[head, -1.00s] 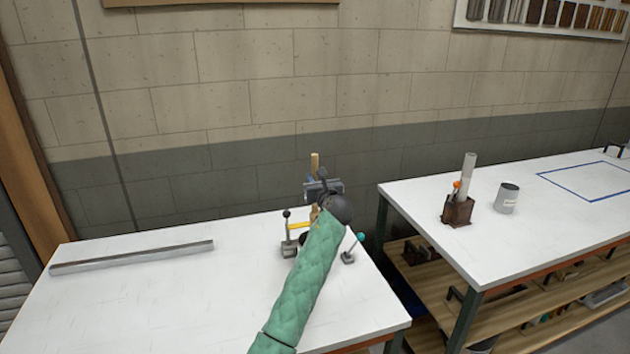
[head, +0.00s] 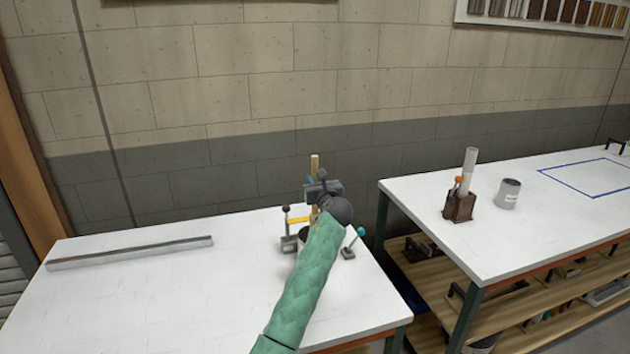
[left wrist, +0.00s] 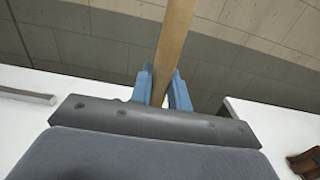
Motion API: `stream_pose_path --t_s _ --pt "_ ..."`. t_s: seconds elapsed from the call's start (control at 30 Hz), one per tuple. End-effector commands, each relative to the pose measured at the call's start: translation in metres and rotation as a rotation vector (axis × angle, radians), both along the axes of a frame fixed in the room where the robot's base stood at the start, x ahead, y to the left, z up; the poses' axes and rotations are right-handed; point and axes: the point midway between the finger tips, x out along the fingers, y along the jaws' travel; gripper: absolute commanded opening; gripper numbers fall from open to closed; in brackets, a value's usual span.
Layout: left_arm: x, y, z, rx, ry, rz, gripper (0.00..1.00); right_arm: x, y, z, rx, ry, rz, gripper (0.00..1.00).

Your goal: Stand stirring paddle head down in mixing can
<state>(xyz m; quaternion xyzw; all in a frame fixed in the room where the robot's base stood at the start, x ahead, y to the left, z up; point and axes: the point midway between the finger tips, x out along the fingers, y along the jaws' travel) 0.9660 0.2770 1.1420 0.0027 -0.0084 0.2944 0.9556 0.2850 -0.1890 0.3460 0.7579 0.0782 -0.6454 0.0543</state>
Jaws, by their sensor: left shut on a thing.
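My left gripper (head: 318,190) is over the right part of the near table in the head view. It is shut on the wooden stirring paddle (head: 315,163), whose shaft sticks up above the fingers. In the left wrist view the paddle (left wrist: 174,40) stands between the blue fingers (left wrist: 160,92). A dark-rimmed can (head: 303,236) shows partly behind my forearm, below the gripper; I take it for the mixing can. The paddle's lower end is hidden by my arm, so I cannot tell whether it is inside the can. My right gripper is not in view.
A stand with a black knob (head: 288,243) and one with a teal knob (head: 350,251) flank the can. A grey metal bar (head: 130,253) lies at the left. The second table holds a brown holder (head: 459,206) and a grey can (head: 508,194).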

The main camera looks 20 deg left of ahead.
Motion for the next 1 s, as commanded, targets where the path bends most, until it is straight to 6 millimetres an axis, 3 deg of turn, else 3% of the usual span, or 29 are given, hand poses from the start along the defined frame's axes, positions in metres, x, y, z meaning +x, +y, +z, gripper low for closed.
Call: stream_pose_path --t_s 0.4,0.67,1.0 --pt "0.0 0.0 -0.028 0.001 0.001 0.0 0.0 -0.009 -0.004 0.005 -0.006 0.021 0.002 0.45" --pt "0.0 0.0 -0.045 0.001 0.001 0.001 0.0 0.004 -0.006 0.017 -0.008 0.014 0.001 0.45" --pt "0.0 0.0 -0.067 0.002 0.001 0.0 0.0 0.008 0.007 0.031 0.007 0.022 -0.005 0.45"
